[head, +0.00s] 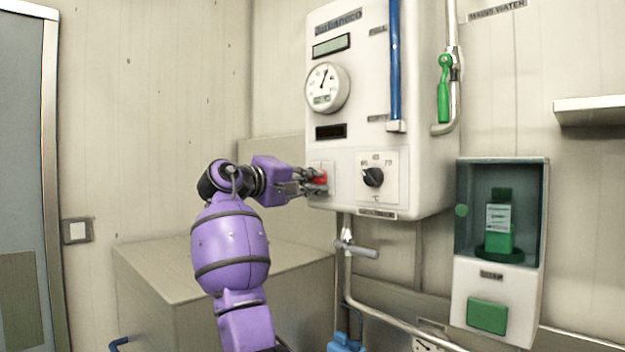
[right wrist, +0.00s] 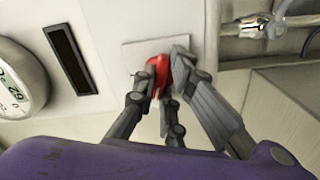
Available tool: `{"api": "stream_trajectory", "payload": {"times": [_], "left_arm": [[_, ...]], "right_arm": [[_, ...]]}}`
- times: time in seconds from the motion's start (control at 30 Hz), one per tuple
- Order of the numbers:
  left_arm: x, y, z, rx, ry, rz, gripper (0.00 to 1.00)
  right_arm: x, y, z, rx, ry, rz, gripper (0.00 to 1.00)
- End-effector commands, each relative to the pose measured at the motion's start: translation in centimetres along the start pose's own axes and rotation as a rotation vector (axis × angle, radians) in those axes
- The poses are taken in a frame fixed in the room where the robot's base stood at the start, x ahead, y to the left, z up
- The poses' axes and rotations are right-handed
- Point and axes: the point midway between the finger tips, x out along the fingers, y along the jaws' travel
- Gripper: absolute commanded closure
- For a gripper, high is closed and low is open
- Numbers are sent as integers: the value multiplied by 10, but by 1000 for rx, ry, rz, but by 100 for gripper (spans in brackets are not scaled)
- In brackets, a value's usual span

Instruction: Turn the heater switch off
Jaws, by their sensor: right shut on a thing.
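Which way the rocker is tilted cannot be told. My left gripper is not in view.
A black dial (head: 373,177) is just right of the switch. A round gauge (head: 327,87) is above it. A pipe valve (head: 357,248) hangs below the heater. A grey box (head: 150,285) stands low at the left, and a green bottle cabinet (head: 493,300) is at the right.

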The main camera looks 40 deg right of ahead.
Motion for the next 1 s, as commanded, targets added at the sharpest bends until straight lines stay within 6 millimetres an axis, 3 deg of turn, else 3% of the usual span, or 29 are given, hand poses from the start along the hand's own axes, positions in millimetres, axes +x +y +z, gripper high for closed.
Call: {"api": "stream_trajectory", "payload": {"times": [0.43, 1.0], "left_arm": [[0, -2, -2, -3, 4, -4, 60], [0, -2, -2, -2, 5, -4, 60]], "right_arm": [[0, 1, -1, -297, 4, 2, 100], [-1, 1, -1, -378, 4, 2, 100]]}}
